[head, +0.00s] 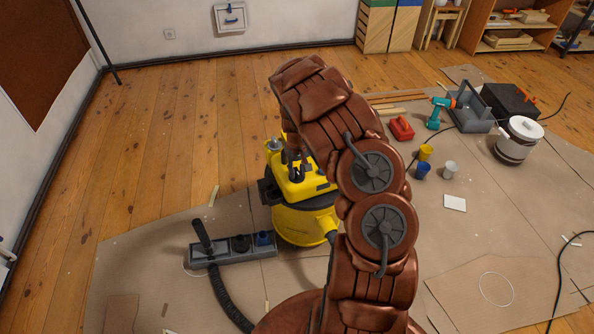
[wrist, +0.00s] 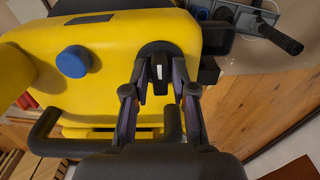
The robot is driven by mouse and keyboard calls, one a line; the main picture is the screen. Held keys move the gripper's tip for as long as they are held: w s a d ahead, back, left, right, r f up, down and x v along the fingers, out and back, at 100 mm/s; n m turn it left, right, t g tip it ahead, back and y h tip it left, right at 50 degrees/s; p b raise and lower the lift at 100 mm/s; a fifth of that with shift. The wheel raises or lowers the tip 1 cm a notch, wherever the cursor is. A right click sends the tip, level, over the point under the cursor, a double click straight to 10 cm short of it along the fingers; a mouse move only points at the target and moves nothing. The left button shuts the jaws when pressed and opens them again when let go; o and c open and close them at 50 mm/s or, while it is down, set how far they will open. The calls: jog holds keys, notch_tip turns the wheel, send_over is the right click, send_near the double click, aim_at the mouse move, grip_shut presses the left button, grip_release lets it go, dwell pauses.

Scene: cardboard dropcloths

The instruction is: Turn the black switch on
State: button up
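The yellow vacuum machine (head: 305,222) stands on the cardboard, partly hidden behind my arm in the head view. Its yellow top (wrist: 110,35) fills much of the wrist view. The black switch (wrist: 160,73), a knob with a small white mark, sits on a dark round base on this top. My gripper (wrist: 160,68) is over the top with its two fingers apart, one on each side of the switch. I cannot tell whether either finger touches it. A round blue knob (wrist: 73,61) is on the same top, to the left.
A grey attachment holder (head: 232,252) and a black hose (head: 226,297) lie left of the machine. A black handle (wrist: 43,132) is near my gripper. Cups (head: 425,152), a drill (head: 438,112) and a white bucket (head: 518,140) stand to the right. Wooden floor is clear at left.

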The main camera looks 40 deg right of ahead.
grip_shut()
jog(key=m+b, duration=0.1)
jog(key=m, duration=0.1)
jog(key=shift+w+a+m, duration=0.1)
jog(key=shift+m, duration=0.3)
jog(key=m+b, duration=0.1)
jog(key=m, duration=0.1)
jog(key=shift+m, duration=0.3)
jog(key=m, duration=0.6)
jog(key=shift+w, duration=0.1)
jog(key=shift+m, duration=0.4)
jog(key=shift+o, duration=2)
grip_release()
jog(key=shift+r, duration=0.1)
